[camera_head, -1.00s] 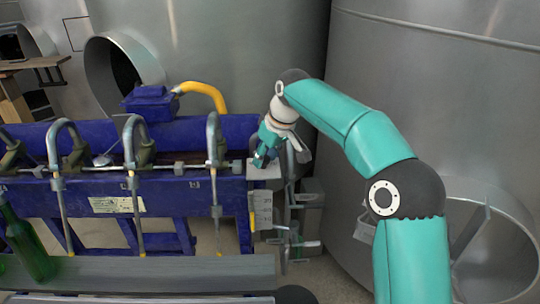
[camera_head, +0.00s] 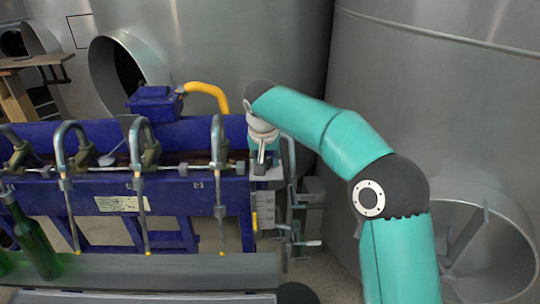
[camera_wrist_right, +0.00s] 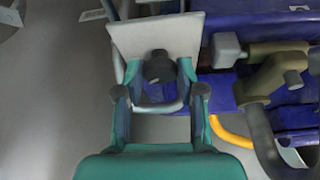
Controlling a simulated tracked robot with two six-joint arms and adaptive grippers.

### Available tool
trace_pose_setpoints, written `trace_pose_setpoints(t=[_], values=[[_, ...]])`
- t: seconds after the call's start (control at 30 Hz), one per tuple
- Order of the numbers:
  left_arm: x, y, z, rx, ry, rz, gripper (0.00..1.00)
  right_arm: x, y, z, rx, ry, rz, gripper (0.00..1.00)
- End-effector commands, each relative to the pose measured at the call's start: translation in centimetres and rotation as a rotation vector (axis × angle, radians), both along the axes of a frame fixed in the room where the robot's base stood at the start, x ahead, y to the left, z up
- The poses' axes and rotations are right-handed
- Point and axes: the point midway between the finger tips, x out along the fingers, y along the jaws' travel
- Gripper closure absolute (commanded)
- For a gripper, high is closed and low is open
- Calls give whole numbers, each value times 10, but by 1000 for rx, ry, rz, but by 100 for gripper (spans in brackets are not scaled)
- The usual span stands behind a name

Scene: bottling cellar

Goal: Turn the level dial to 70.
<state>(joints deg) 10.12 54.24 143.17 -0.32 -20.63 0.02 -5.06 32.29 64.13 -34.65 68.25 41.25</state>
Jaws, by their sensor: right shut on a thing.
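The level dial appears as a dark grey knob (camera_wrist_right: 159,68) on a pale grey plate (camera_wrist_right: 180,32) in the right wrist view. My right gripper (camera_wrist_right: 160,88) is shut on this knob, with one teal finger at each side of it. In the head view my right gripper (camera_head: 262,158) points down at the pale plate (camera_head: 267,173) at the right end of the blue filling machine. There the gripper hides the knob. I cannot read any scale or pointer on the dial. My left gripper is not in view.
The blue filling machine (camera_head: 180,200) carries several curved metal filler spouts (camera_head: 217,150) left of my gripper. A yellow hose (camera_head: 207,92) rises behind it. A green bottle (camera_head: 34,245) stands at the lower left. Large steel tanks (camera_head: 430,110) stand behind and to the right.

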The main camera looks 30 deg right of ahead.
Motion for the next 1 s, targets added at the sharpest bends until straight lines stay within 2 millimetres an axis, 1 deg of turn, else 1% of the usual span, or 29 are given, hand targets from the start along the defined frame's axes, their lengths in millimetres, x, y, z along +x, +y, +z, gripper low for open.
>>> trace_pose_setpoints(t=[0.1,0.33,0.87,0.9,0.97,1.0], values=[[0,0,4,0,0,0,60,1,0,1,-2,-1,-70,96],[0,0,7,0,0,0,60,1,-1,0,-2,-1,-152,96],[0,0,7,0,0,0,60,1,-2,0,-5,-1,-176,96],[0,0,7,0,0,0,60,1,-2,0,-5,-1,-176,55],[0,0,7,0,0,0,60,1,-2,0,-4,0,-176,45],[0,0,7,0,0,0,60,1,-2,0,-4,0,-176,38]])
